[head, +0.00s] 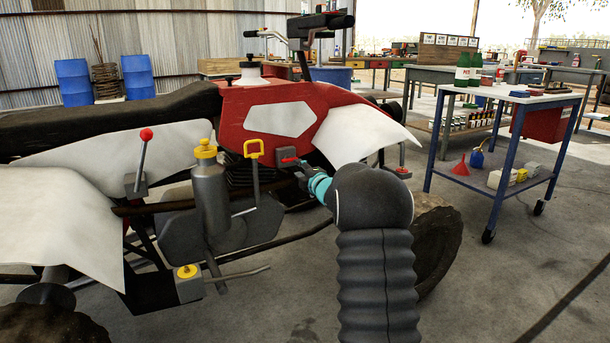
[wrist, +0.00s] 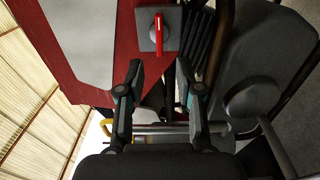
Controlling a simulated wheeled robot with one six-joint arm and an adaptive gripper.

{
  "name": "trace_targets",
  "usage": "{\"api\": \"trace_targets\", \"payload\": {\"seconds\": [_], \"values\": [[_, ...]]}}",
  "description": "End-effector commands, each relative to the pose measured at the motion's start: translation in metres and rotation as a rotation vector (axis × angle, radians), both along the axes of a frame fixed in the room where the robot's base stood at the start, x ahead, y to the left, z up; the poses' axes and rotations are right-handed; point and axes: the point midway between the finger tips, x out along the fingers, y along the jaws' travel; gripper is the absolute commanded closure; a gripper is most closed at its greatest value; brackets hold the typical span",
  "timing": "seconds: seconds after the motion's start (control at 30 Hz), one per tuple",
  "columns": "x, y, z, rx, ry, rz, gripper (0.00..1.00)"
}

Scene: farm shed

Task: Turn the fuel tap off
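The fuel tap is a red lever (wrist: 158,34) on a square grey plate (wrist: 173,24), fixed to the red body panel of a quad bike. In the head view the lever (head: 290,160) lies about level, pointing right; in the wrist view it runs up and down the picture. My gripper (wrist: 158,70) is open and empty. Its two fingers stand apart, with the lever lined up with the gap between them but beyond the tips. In the head view my gripper (head: 303,173) is just right of and below the tap, partly hidden by my arm.
A yellow handle (head: 254,150) and a grey canister with a yellow cap (head: 206,150) stand left of the tap. A red-knobbed lever (head: 146,135) is farther left. The white front fender (head: 360,138) is close on the right. A blue-framed trolley (head: 495,190) stands beyond it.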

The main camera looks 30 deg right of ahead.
Motion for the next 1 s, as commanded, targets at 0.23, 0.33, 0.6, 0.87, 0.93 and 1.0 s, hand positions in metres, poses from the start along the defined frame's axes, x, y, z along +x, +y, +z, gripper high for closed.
{"api": "trace_targets", "payload": {"seconds": [0.23,0.33,0.6,0.87,0.93,1.0], "values": [[-0.031,-0.001,0.0,0.0,0.0,0.0,0.65],[-0.036,-0.001,0.0,0.0,0.0,0.0,0.65],[-0.038,0.0,0.0,0.0,0.0,0.001,0.65],[-0.038,0.0,0.0,0.001,0.0,0.001,0.65],[-0.038,0.0,0.0,0.019,0.002,0.0,0.65],[-0.038,-0.006,-0.008,0.066,0.035,-0.025,0.65]]}}
